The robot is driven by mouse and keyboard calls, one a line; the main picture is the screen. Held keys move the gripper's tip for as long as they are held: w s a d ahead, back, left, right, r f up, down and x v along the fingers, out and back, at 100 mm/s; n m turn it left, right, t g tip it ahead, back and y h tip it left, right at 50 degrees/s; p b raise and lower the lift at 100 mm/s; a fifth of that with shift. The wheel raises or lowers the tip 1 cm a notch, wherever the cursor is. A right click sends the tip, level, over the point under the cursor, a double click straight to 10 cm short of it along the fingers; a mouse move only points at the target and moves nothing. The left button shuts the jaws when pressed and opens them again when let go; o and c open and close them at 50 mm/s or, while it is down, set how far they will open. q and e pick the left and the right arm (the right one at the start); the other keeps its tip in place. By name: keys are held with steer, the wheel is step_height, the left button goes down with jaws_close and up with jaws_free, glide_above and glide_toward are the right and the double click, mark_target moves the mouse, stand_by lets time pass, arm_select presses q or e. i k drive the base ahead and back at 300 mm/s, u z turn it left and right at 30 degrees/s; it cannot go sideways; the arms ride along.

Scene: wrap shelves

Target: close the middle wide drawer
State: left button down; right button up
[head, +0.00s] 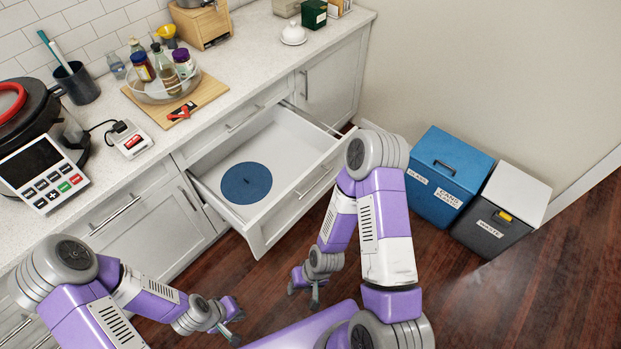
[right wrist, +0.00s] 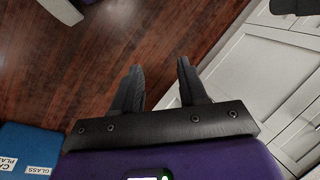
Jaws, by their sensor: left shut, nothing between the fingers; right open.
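The wide drawer (head: 283,195) in the middle of the white cabinet row is pulled out well over the floor. A round blue disc (head: 246,183) lies flat inside it. My right gripper (head: 303,291) is open and empty, low in front of the drawer front and apart from it. Its two dark fingers (right wrist: 160,78) stand apart over the wood floor in the right wrist view, with white cabinet fronts to the right. My left gripper (head: 236,326) is shut and empty, in front of the cabinets to the left of my right gripper.
A blue bin (head: 449,172) and a grey bin (head: 500,215) stand right of the drawer by the wall. The wood floor between is clear.

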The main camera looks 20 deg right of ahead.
mark_target(304, 161)
steer(key=z, duration=0.4)
steer(key=i, duration=0.9)
steer(key=z, duration=1.25)
steer(key=k, duration=1.2)
steer(key=u, duration=0.1)
steer(key=i, duration=0.4)
steer(key=u, duration=0.8)
steer(key=i, duration=0.5)
steer(key=u, duration=0.25)
